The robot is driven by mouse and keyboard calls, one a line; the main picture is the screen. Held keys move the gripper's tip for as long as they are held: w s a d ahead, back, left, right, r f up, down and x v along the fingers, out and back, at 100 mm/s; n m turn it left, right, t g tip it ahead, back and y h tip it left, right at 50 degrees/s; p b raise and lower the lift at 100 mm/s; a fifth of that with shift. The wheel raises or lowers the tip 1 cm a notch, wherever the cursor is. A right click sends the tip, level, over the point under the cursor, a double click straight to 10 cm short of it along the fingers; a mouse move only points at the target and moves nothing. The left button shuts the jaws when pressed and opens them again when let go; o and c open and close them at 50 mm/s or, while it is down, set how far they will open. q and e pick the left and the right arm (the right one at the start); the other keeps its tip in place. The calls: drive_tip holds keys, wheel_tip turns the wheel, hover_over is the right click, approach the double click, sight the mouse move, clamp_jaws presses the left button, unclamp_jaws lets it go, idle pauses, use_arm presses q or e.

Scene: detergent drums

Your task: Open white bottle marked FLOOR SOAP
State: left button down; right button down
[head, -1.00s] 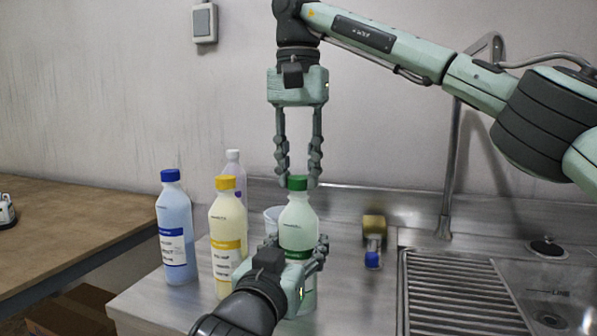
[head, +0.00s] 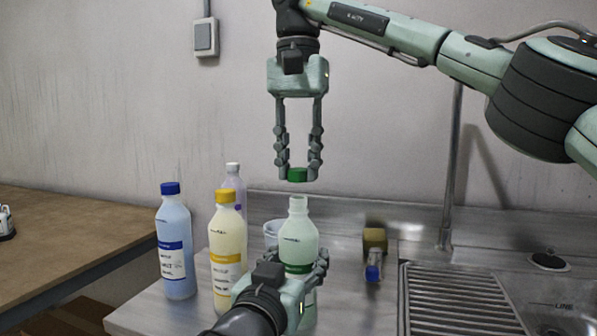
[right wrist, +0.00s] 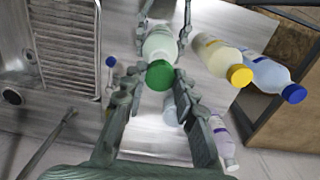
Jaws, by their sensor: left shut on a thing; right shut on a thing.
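A whitish, pale green bottle (head: 298,242) with a green label band stands upright on the steel counter, its neck bare and open. The writing on it is too small to read. My left gripper (head: 298,264) is shut around its body and hides part of the label. My right gripper (head: 298,172) points down above the bottle, shut on the green cap (head: 297,175), which is clear of the neck. In the right wrist view the cap (right wrist: 160,74) sits between the fingers, with the bottle (right wrist: 160,46) beyond it.
To the left stand a yellow-capped bottle (head: 227,250), a blue-capped bottle (head: 175,245) and a white-capped purplish bottle (head: 233,178) behind. A clear cup (head: 271,232) is just behind the held bottle. A brown-and-blue item (head: 374,250) and the sink (head: 460,300) lie to the right.

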drive_tip(key=shift+r, duration=1.2)
use_arm(q)
drive_tip(key=shift+c, duration=2.4)
unclamp_jaws()
